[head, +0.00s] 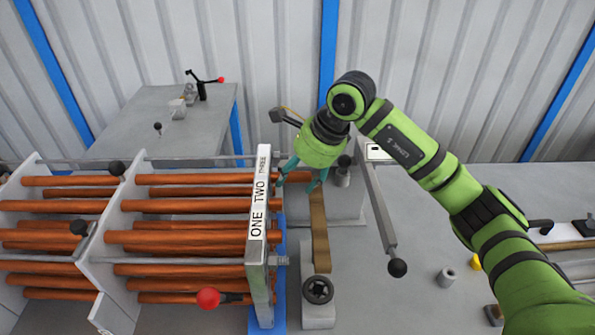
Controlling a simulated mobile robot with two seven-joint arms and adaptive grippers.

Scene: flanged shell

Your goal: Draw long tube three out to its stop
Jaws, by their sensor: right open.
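Long copper-coloured tubes lie level in several rows through the grey upright plates of the shell. The end plate (259,262) carries the labels ONE, TWO and THREE, with THREE farthest back. Long tube three (195,179) runs in the far row by the THREE label. A short copper-coloured end shows just right of that plate, between my fingers. My right gripper (302,183) comes down from above with its teal fingers spread, one on each side of that end. I cannot tell whether they touch it. My left gripper is out of view.
A red-knobbed lever (208,298) stands at the front of the shell. A black-knobbed lever (397,267) and a tan strap (319,230) lie right of the plate. A grey side table (125,130) stands behind.

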